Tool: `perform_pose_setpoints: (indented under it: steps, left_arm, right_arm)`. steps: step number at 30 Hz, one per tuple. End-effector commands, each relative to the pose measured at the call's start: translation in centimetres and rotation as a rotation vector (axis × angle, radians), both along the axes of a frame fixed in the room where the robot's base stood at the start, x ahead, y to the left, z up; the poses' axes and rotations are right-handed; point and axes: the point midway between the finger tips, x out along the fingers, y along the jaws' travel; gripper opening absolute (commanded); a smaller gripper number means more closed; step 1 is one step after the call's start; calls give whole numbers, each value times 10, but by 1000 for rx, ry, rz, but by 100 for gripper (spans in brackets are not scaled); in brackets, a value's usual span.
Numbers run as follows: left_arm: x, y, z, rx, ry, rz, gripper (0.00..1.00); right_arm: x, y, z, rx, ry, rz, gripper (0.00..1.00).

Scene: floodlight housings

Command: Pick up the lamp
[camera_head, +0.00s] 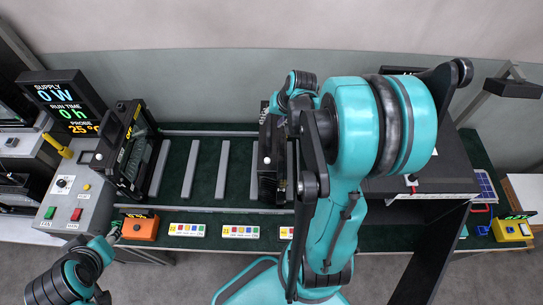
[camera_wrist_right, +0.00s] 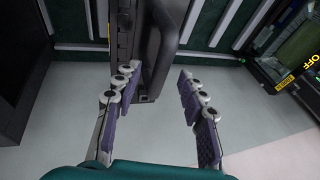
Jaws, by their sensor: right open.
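The lamp appears to be a black housing (camera_head: 266,182) standing over the slatted track in the head view, partly hidden behind my right arm. In the right wrist view a black housing (camera_wrist_right: 125,32) with a curved bracket rises at top centre, just beyond and between the fingertips. My right gripper (camera_wrist_right: 157,85) is open, its two padded fingers spread wide with nothing held. In the head view my right arm covers the middle, and its wrist (camera_head: 293,88) is behind the lamp at the track's far side. My left arm is at lower left; its finger state is unclear (camera_head: 112,236).
A black frame marked OFF (camera_head: 128,150) stands at the track's left end, beside a grey control panel (camera_head: 75,200) and a readout screen (camera_head: 62,100). An orange box (camera_head: 140,228) and several colour-marked cards line the front edge. A black bench (camera_head: 430,180) stands right. Bare slats lie left of the lamp.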

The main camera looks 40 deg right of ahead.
Motion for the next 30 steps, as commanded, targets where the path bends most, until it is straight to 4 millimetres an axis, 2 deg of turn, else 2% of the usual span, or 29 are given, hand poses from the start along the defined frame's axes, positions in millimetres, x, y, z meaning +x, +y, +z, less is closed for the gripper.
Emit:
perform_pose_setpoints:
  steps: [4,9,30]
  left_arm:
    - [0,0,-3,0,0,0,40]
    - [0,0,-5,0,0,0,40]
    - [0,0,-10,0,0,0,40]
  right_arm:
    - [13,0,-21,-1,-1,3,41]
    - [18,0,-33,-1,0,2,41]
    - [18,0,-37,-1,0,2,41]
